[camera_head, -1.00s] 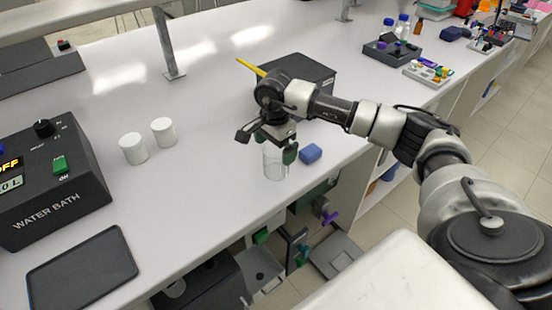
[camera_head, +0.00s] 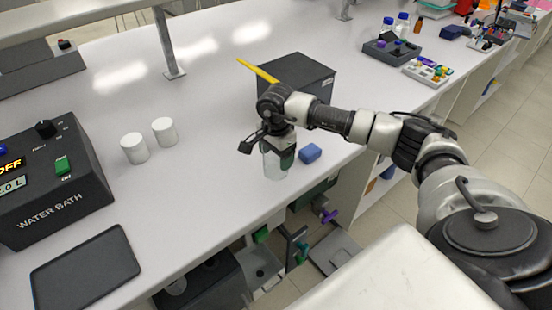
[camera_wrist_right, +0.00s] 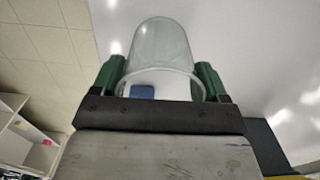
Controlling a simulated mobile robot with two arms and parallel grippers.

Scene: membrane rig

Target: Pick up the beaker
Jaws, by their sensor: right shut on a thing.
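The beaker (camera_head: 273,165) is clear glass and stands on the white bench near its front edge. It also shows in the right wrist view (camera_wrist_right: 162,42), between the two green fingers. My right gripper (camera_head: 277,156) has come down over the beaker from above, one green finger on each side, and is shut on it. The gripper also fills the lower part of the wrist view (camera_wrist_right: 158,80). The beaker's upper part is partly hidden by the gripper in the head view. My left gripper is not in view.
A dark box (camera_head: 300,72) with a yellow lever stands behind my right wrist. Bench between is clear.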

